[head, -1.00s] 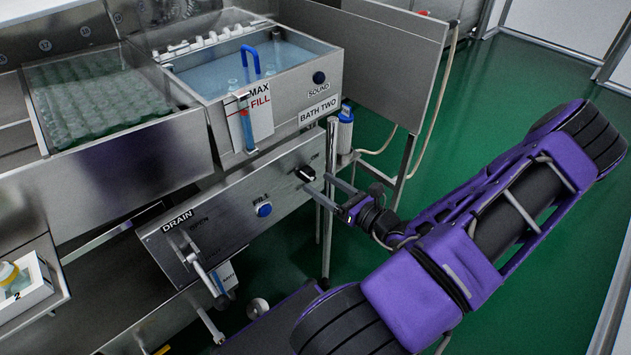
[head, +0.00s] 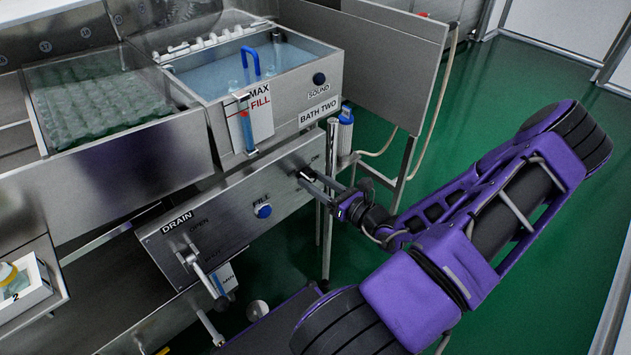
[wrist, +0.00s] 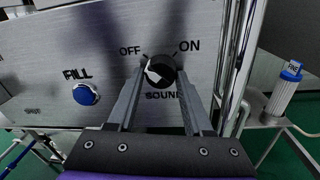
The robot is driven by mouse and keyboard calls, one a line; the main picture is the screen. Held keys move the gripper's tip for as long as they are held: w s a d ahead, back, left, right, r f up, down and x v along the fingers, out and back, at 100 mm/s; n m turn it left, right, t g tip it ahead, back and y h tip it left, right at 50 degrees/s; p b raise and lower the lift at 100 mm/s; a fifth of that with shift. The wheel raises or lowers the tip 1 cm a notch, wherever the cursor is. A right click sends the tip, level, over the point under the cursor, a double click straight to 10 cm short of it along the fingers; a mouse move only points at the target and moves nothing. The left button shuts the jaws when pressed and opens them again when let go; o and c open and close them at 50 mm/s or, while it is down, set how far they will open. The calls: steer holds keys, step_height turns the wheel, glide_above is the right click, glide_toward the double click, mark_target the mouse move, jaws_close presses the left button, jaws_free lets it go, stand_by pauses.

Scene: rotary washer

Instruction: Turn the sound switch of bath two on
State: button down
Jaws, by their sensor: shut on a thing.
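The sound switch (wrist: 160,71) is a round black knob with a white pointer, on the steel front panel between the printed words OFF and ON. Its pointer sits on the left part of the knob, on the OFF side. My gripper (wrist: 160,80) has one finger on each side of the knob and is shut on it. In the head view my gripper (head: 306,178) reaches the panel from the right, and its fingers largely cover the switch. The bath two tank (head: 292,92) stands above, with its name label and a second SOUND label under a dark round knob (head: 319,79).
A blue FILL button (head: 263,211) is left of the switch. A DRAIN lever (head: 200,270) is farther left on the panel. A vertical pipe (head: 331,180) and a blue-topped filter (head: 345,130) stand close on the right. Green floor is free beyond.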

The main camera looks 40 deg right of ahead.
steer(key=shift+m+p, duration=0.3)
steer(key=shift+p, duration=0.15)
steer(key=m+p, duration=0.2)
steer(key=shift+r+m+p, duration=0.15)
steer(key=shift+m+p, duration=0.15)
steer(key=shift+p, duration=0.1)
steer(key=m+p, duration=0.1)
steer(key=m, duration=0.1)
steer(key=m+p, duration=0.2)
steer(key=m, duration=0.1)
steer(key=shift+m+t+h, duration=0.3)
steer(key=m+p, duration=0.2)
steer(key=m, duration=0.3)
steer(key=m+p, duration=0.1)
steer(key=m, duration=0.4)
steer(key=shift+h, duration=0.4)
steer(key=shift+c, duration=1.8)
jaws_free()
steer(key=shift+a, duration=0.1)
